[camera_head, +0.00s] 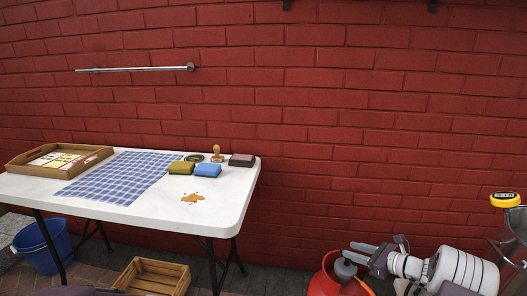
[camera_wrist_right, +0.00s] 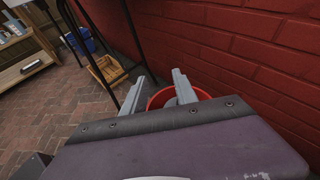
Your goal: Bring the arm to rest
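My right gripper (camera_head: 358,252) is at the lower right of the head view, held out over the floor, to the right of the table. In the right wrist view its two fingers (camera_wrist_right: 160,88) stand apart with nothing between them, so it is open and empty. Behind the fingertips is a red gas bottle (camera_head: 323,284) with a grey valve, partly hidden; its red rim also shows in the right wrist view (camera_wrist_right: 160,97). I cannot tell whether the fingers touch it. My left gripper is not in view.
Below are a blue bucket (camera_head: 40,250) and a wooden crate (camera_head: 150,277). A brick wall stands behind.

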